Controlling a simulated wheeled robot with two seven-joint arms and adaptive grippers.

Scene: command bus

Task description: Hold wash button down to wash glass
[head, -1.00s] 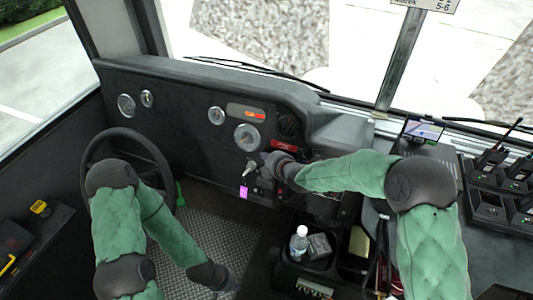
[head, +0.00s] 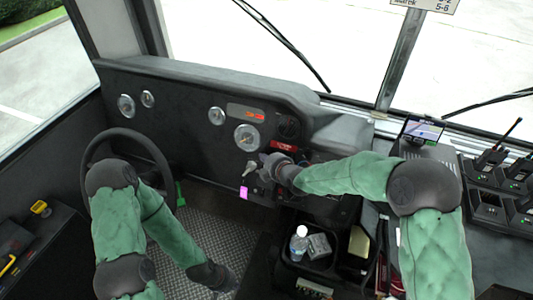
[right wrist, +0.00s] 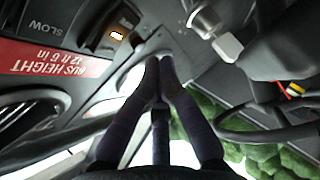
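My right gripper (head: 268,161) reaches the dashboard (head: 185,125) beside the key. In the right wrist view its fingertips (right wrist: 160,65) are together, pointing at the panel; they appear to touch it. The wash button itself is not distinguishable and may be hidden by the fingertips. A switch with an orange lit mark (right wrist: 117,35) sits left of them. The windshield glass (head: 260,45) looks clear, with a wiper (head: 285,42) raised diagonally across its left pane and another wiper (head: 490,101) at the right. My left gripper (head: 228,284) hangs low over the floor; its fingers are too dark to read.
A steering wheel (head: 127,135) stands left of my right gripper. Keys with a pink tag (head: 243,192) hang close to it. A red bus height label (right wrist: 50,62) is on the panel. A bottle (head: 299,243) stands in the console, and radios (head: 490,160) sit at the right.

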